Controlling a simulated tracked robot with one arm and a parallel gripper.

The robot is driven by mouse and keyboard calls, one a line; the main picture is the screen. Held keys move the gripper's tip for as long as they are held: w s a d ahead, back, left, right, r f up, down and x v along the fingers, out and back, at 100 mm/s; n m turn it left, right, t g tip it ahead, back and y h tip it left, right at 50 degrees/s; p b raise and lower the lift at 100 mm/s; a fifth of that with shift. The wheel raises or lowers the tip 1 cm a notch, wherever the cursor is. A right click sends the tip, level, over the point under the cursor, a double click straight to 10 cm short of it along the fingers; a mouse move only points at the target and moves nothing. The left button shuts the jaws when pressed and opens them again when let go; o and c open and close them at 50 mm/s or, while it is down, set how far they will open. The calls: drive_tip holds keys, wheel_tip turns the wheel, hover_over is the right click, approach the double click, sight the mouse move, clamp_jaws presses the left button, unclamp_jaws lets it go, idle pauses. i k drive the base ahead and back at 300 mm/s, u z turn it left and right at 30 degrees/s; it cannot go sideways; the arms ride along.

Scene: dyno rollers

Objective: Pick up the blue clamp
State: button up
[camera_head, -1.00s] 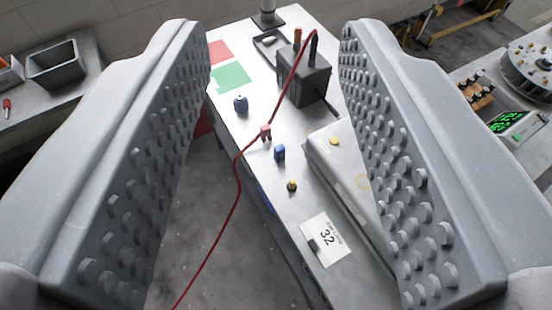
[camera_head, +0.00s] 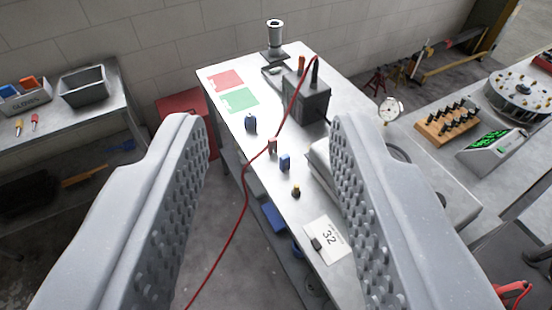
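Two small blue pieces stand on the metal table. One blue piece (camera_head: 285,163) is near the table's middle, just right of a red clamp (camera_head: 272,146) on a red cable. The other blue piece (camera_head: 251,123) is farther back, by the green square. Both are small, and I cannot tell for sure which is the blue clamp. My gripper (camera_head: 268,122) is open and empty. Its two grey studded fingers frame the table from left and right, nearer to the camera than the pieces, touching neither.
A dark box (camera_head: 306,101) with the red cable stands behind the pieces. A grey case is partly hidden by the right finger. Side benches stand left and right.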

sight(285, 160)
drive_tip(key=u, duration=0.25)
drive_tip(key=i, duration=1.15)
